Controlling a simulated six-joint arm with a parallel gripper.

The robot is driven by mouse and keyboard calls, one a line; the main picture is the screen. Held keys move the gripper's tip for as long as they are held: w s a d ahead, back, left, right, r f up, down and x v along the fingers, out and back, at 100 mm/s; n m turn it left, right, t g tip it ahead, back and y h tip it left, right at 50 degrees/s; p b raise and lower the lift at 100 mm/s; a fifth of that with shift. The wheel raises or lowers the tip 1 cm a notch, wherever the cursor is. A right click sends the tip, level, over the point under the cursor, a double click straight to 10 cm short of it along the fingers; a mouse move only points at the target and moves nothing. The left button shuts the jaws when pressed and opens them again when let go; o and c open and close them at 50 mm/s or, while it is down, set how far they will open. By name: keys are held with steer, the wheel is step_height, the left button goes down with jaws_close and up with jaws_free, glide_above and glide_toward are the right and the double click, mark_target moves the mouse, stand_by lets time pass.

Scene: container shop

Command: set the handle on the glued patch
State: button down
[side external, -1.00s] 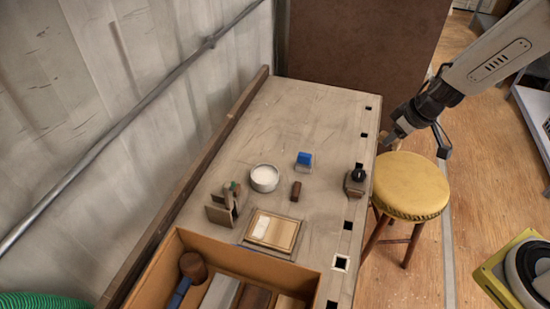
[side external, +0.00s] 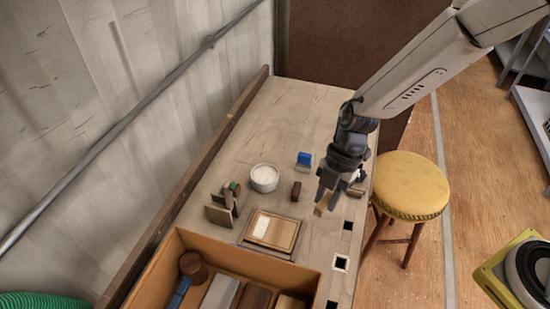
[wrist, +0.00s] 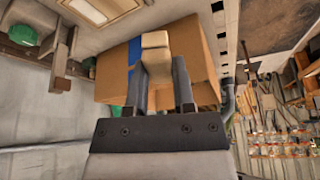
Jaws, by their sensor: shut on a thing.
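My gripper (side external: 325,194) is above the right side of the bench and shut on a light wooden handle (side external: 319,210). In the wrist view the handle (wrist: 155,52) sits between the two dark fingers of my gripper (wrist: 159,88). A framed tan panel (side external: 285,235) lies flat on the bench, left of and below the handle in the side view. A pale patch (side external: 261,227) shows on the panel's left part; I take it for the glued patch. The handle is apart from the panel. The panel is partly cut off at the top of the wrist view (wrist: 98,8).
A cardboard box (side external: 210,249) with wood pieces stands in front of the panel. A white round tub (side external: 264,178), a blue-topped item (side external: 304,159), a small dark block (side external: 296,191) and a wooden stand (side external: 220,214) surround it. A yellow stool (side external: 411,186) stands right of the bench.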

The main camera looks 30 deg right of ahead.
steer(key=s+a+n+g+h, duration=0.1)
steer(key=s+a+n, duration=0.2)
steer(key=a+n, duration=0.1)
glide_above(260, 230)
steer(key=d, duration=0.2)
steer(key=f, duration=0.9)
steer(key=shift+s+a, duration=0.1)
steer(key=shift+a, duration=0.1)
steer(key=shift+w+a+f, duration=0.15)
steer(key=shift+w+f, duration=0.2)
steer(key=shift+f, duration=0.05)
steer(key=shift+w+f, duration=0.1)
steer(key=shift+w+a+f, duration=0.1)
steer(key=shift+a+f, duration=0.05)
steer(key=shift+f, duration=1.55)
steer(key=shift+f, duration=0.15)
